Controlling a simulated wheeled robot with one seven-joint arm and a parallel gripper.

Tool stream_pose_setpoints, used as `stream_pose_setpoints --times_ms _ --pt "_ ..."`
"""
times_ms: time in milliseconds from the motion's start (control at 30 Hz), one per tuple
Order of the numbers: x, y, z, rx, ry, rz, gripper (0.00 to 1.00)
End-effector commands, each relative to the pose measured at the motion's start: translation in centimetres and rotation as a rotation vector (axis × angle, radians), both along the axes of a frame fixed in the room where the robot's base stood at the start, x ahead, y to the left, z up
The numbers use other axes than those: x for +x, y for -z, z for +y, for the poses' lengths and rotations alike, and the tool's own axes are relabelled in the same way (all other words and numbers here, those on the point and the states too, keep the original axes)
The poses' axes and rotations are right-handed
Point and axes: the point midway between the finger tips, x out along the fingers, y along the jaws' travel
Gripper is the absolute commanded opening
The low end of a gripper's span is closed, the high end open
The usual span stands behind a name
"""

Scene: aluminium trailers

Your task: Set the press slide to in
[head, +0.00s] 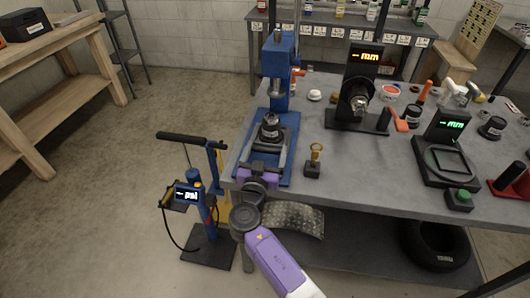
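The blue press (281,75) stands at the left end of the grey workbench, with its column upright and its ram above the base. A dark slide plate (262,147) lies on the press base and carries a dark round part (270,127) under the ram. My arm reaches up from the bottom of the head view, and my gripper (264,164) is at the front end of the press base, close to the near edge of the slide. Its purple body hides part of that edge. The fingertips are too small to tell whether they touch or grip anything.
The workbench (340,150) holds a small brass-topped stand (313,161) right of the press and a black gauge with an orange display (362,85) farther back. A blue pump with a black handle (192,141) stands on the floor at left. Open floor lies left of it.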

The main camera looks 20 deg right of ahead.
Motion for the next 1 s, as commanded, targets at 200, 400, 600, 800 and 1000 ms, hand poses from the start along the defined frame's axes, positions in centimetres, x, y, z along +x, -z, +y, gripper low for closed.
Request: stream_pose_setpoints --times_ms 200,400,600,800,1000 --pt "0.0 0.0 -0.1 0.001 0.001 0.001 0.91" --pt "-0.5 0.1 0.4 0.0 -0.001 0.0 0.91" --pt "-3.0 0.3 2.2 0.0 -0.003 0.0 0.91" --pt "-5.4 0.2 3.8 -0.001 0.0 0.001 0.91" --pt "-6.3 0.1 4.5 0.0 0.001 0.001 0.91"
